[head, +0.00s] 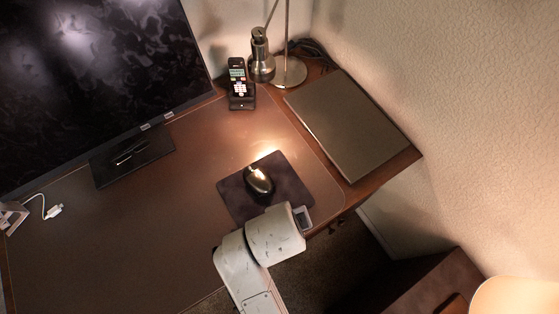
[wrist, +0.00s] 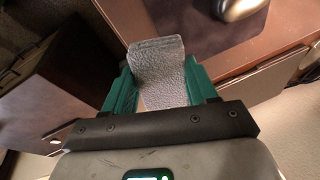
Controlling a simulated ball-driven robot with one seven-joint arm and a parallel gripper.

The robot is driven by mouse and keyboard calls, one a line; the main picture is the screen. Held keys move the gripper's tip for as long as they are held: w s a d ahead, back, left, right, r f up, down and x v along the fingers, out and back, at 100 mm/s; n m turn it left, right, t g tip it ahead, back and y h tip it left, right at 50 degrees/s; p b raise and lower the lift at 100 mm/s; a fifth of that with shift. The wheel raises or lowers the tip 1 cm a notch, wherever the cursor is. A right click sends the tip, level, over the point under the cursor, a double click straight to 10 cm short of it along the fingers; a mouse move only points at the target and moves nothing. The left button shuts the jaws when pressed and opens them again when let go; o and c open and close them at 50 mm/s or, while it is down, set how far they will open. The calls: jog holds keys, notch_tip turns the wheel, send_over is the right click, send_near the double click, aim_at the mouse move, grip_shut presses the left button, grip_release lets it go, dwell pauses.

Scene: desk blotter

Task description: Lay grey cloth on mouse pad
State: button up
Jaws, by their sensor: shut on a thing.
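My gripper (wrist: 158,58) is shut on the grey cloth (wrist: 160,82), which sits folded between the two teal fingers in the wrist view. The cloth is held near the desk's front edge, beside the mouse pad. The dark mouse pad (head: 236,203) lies near the desk's right front, with a black mouse (head: 259,182) on it. The pad also shows at the top of the wrist view (wrist: 190,32). In the head view my arm mostly hides the gripper, and I cannot clearly tell the cloth there.
A closed grey laptop (head: 352,125) lies to the right of the pad. A phone in its cradle (head: 240,85) and a metal lamp (head: 289,72) stand behind. A large monitor (head: 95,80) fills the left back. The blotter (head: 130,235) left of the pad is clear.

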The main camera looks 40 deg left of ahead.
jog(key=s+a+r+n+g+p, duration=0.1)
jog(key=s+r+g, duration=0.15)
jog(key=s, duration=0.45)
jog(key=s+a+r+n+g+p, duration=0.1)
jog(key=s+r, duration=0.2)
jog(key=s, duration=0.3)
jog(key=b, duration=0.4)
send_over(258, 214)
jog(key=s+d, duration=0.1)
jog(key=shift+h, duration=0.4)
notch_tip(258, 214, down, 9)
jog(key=shift+s+r, duration=0.1)
jog(key=shift+w+f, duration=0.25)
jog(key=shift+f, duration=0.2)
jog(key=shift+w+a+f, duration=0.1)
jog(key=shift+f, duration=1.55)
jog(key=o, duration=0.9)
jog(key=shift+o, duration=0.2)
